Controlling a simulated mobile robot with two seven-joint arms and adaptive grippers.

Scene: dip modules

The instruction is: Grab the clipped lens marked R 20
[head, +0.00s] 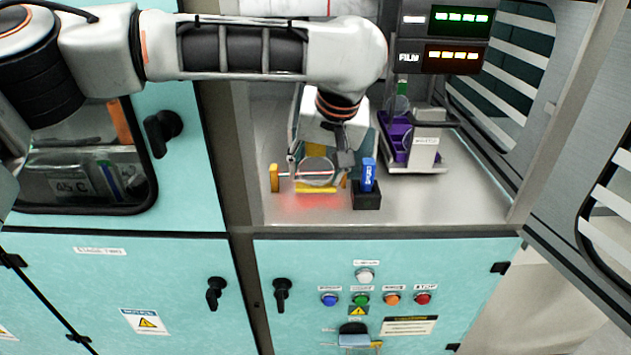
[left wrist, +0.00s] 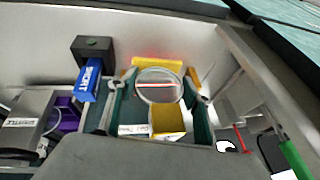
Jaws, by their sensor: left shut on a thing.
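A round clear lens (head: 318,171) with a thin rim stands above the metal worktop. My left gripper (head: 320,160) comes down from above, with one finger on each side of the lens. In the left wrist view the lens (left wrist: 158,85) sits between the two fingertips (left wrist: 157,92), and the gripper is shut on it. A red line shows across or behind the lens. I cannot read an R 20 mark on it. My right gripper is in neither view.
A blue labelled piece (head: 368,175) stands in a black block (head: 367,200), right of the lens. Yellow blocks (head: 274,178) stand close around it. A purple holder (head: 396,138) is at the back right. The worktop's front right is clear.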

